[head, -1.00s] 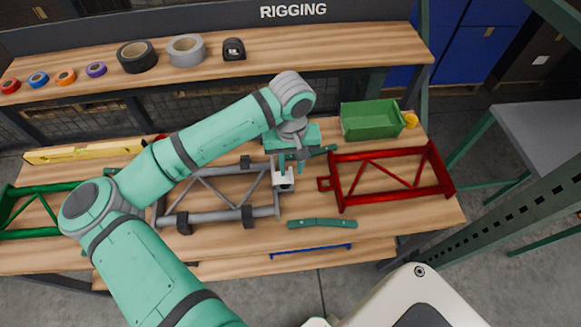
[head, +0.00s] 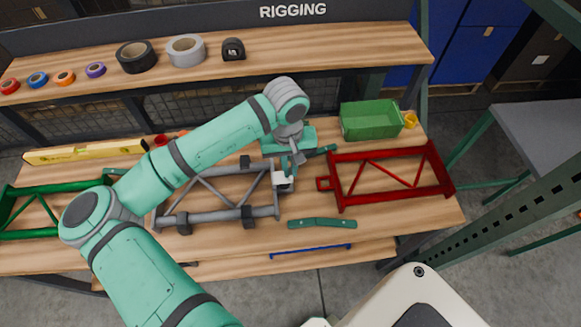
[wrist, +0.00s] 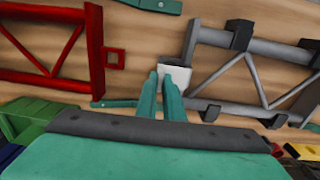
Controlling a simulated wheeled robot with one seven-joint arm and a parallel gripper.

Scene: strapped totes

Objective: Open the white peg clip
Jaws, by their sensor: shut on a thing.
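The white peg clip (head: 282,183) sits at the right end of the grey frame (head: 212,215), on the side facing the red frame. It also shows in the wrist view (wrist: 178,76), beyond my fingertips. My gripper (head: 290,174) is over the clip, its fingers close together and shut on it. In the wrist view my gripper (wrist: 161,76) reaches the clip's near edge. The fingers hide part of the clip, so I cannot tell whether it is open.
A red frame (head: 337,185) lies close on the right, with a green bin (head: 371,120) behind it. A green frame (head: 36,189) is at the left. Tape rolls line the shelf. Bare wood shows at the front right.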

